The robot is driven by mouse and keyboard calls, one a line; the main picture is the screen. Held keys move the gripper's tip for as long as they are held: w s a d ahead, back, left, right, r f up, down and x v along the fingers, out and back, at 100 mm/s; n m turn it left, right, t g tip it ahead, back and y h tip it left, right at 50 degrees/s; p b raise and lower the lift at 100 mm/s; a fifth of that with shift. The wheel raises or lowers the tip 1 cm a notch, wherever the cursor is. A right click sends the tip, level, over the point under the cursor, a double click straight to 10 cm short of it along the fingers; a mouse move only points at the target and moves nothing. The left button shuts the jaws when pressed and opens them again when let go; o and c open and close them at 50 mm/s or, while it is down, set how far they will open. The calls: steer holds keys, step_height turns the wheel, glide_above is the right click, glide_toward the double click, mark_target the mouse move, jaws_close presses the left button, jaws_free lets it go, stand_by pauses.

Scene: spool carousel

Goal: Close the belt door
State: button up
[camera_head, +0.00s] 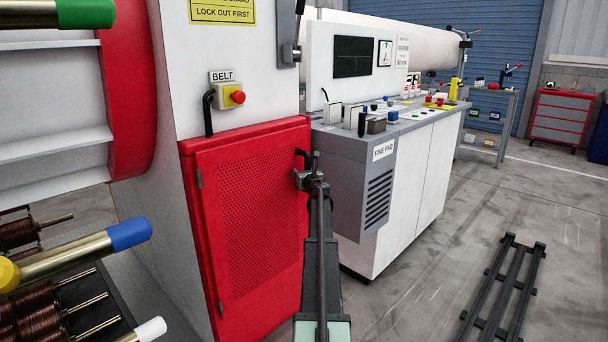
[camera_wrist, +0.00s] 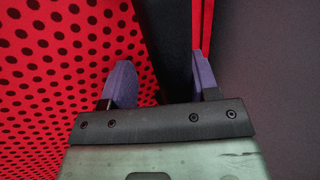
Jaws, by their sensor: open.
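The belt door (camera_head: 250,210) is a red perforated panel low on the white machine in the head view. Its hinges show along its left side, and a dark handle is at its upper right. It looks shut or nearly shut; I cannot tell if a gap remains. My gripper (camera_head: 312,170) is at the door's right edge by the handle. In the wrist view the door's perforated face (camera_wrist: 50,80) fills the left. My open gripper (camera_wrist: 162,85) has its two purple fingers apart, with a dark upright bar (camera_wrist: 165,35), likely the handle, between and beyond them.
A yellow-backed red button (camera_head: 237,97) under a BELT label sits above the door. A grey control box (camera_head: 365,185) stands close right of my gripper. Spools with coloured ends (camera_head: 90,255) are at left. A dark rack (camera_head: 500,295) lies on the floor at right.

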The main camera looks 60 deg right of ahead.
steer(key=shift+o, duration=0.9)
steer(key=v, duration=1)
steer(key=shift+s+a, duration=0.15)
steer(key=shift+a, duration=0.05)
steer(key=shift+d, duration=0.1)
steer(key=shift+s, duration=0.3)
steer(key=shift+c, duration=0.7)
steer(key=shift+s, duration=0.3)
steer(key=shift+c, duration=0.2)
steer(key=s+a, duration=0.2)
steer(key=s, duration=0.9)
steer(key=shift+s, duration=0.15)
steer(key=shift+c, duration=0.5)
